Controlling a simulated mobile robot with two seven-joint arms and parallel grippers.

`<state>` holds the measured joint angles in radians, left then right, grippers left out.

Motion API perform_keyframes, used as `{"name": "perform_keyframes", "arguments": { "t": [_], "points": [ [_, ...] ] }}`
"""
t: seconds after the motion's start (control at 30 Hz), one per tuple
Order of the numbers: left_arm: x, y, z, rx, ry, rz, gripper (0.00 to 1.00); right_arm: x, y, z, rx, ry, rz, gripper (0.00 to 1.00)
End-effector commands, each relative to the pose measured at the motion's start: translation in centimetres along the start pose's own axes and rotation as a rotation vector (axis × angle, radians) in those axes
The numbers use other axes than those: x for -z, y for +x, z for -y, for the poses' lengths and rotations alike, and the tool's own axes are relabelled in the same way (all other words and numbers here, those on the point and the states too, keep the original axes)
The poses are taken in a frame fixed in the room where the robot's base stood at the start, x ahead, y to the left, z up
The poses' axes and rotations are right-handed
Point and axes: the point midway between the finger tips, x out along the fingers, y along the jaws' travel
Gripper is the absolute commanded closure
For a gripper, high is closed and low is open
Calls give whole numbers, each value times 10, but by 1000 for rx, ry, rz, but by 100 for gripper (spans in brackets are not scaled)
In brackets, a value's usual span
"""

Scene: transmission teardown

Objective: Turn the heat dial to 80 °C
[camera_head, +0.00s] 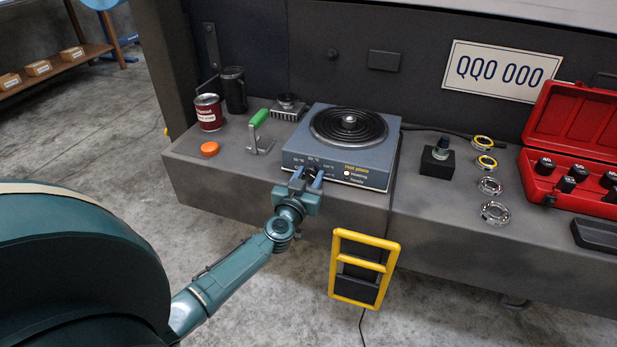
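The hot plate (350,178) is a blue-grey box with a black coil (348,126) on top, on the truck's tailgate-like bench. Its front panel shows temperature marks and a yellow title with small indicator labels. My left gripper (307,178) is at the left part of this panel, with its fingers on either side of the spot where the dial sits. The dial is mostly hidden by the fingers, so its setting cannot be read. I cannot tell whether the fingers touch it. My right gripper is not in view.
A green-handled tool (259,120), an orange cap (209,149), a red can (208,112) and a dark mug (233,90) stand left of the hot plate. Right are a black block (437,163), several rings and a red case (573,125). A yellow frame (335,265) hangs below.

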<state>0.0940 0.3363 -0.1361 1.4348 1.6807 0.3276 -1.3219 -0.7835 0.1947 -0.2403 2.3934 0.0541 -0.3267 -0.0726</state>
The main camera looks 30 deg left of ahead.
Motion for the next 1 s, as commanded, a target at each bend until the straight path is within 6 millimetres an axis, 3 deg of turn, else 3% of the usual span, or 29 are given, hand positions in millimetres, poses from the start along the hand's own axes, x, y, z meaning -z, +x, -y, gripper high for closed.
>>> {"name": "perform_keyframes", "arguments": {
  "t": [0.37,0.67,1.0],
  "points": [
    [0,0,0,0,0,0,93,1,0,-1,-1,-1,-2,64],
    [0,0,0,1,-43,1,93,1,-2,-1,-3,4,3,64],
    [1,0,0,1,-271,1,93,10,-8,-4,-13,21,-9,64]
  ]
}}
